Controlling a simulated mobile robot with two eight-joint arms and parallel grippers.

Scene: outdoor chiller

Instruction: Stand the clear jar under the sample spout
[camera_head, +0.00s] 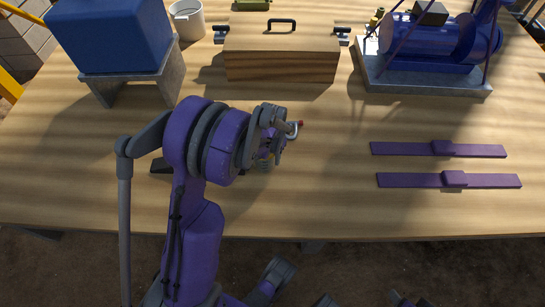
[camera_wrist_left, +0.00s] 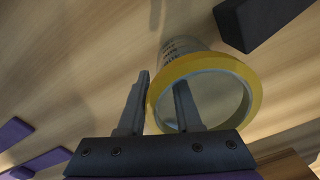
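The clear jar (camera_wrist_left: 203,97) has a wide yellow rim and dark print on its side. In the left wrist view its open mouth faces the camera. A small part of it shows in the head view (camera_head: 266,164), mostly hidden behind my left arm. My left gripper (camera_wrist_left: 161,80) is at the jar with its fingers apart. One finger is outside the rim and the other overlaps the mouth. I cannot tell whether either touches it. I cannot make out the sample spout for certain.
A dark block (camera_wrist_left: 258,20) lies beside the jar. A wooden box (camera_head: 280,60) stands behind, with a blue box on a grey stand (camera_head: 172,75) at left and a blue machine on a base (camera_head: 420,82) at right. Two purple strips (camera_head: 405,149) (camera_head: 410,180) lie right. Front-centre table is clear.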

